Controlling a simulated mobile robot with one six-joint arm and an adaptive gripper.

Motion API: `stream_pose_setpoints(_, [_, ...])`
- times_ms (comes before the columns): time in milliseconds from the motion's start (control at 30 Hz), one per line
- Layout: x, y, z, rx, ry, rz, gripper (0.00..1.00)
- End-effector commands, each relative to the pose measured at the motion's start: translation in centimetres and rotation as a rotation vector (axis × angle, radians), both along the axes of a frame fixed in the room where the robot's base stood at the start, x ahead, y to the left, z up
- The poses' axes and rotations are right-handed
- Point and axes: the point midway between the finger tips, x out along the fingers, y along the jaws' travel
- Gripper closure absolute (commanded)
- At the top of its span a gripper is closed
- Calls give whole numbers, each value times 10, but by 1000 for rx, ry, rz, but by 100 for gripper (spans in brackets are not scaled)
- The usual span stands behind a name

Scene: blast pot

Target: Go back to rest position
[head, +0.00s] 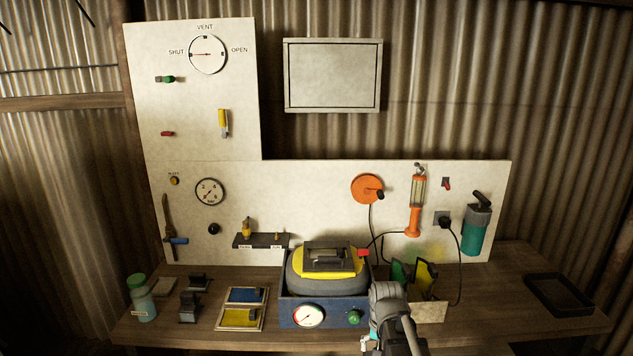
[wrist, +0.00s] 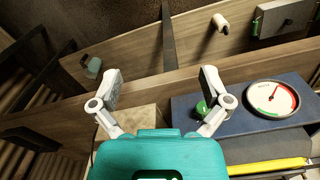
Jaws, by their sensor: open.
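My gripper (wrist: 161,88) is open in the wrist view, with its two white fingers apart and nothing between them. A wooden board edge and a dark strip show beyond the fingers. In the head view my gripper is mostly hidden below my grey wrist at the bottom, in front of the right end of the blue box (head: 332,313). The box's green knob (head: 354,317) is just left of my arm. In the wrist view the knob (wrist: 203,108) shows partly behind the right finger, with the white gauge (wrist: 272,98) to its right.
A yellow and grey lidded pot (head: 325,268) sits in the blue box. Green and yellow plates (head: 424,276) stand right of it, close to my arm. A black tray (head: 560,294) lies at the right. A teal bottle (head: 141,300) stands at the left. The bench's front right is clear.

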Motion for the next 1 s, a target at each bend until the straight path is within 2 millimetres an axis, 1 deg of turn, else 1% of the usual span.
stream_pose_setpoints(33, [-24, 0, 0, 0, 0, 47, 3])
stream_pose_setpoints(100, [-44, 0, 0, 0, 0, 117, 3])
stream_pose_setpoints(200, [-65, 0, 0, 0, 0, 200, 3])
stream_pose_setpoints(300, [-77, 0, 0, 0, 0, 252, 3])
stream_pose_setpoints(400, [-80, 0, 0, 0, 0, 274, 3])
stream_pose_setpoints(1000, [-79, 0, 0, 0, 0, 274, 3])
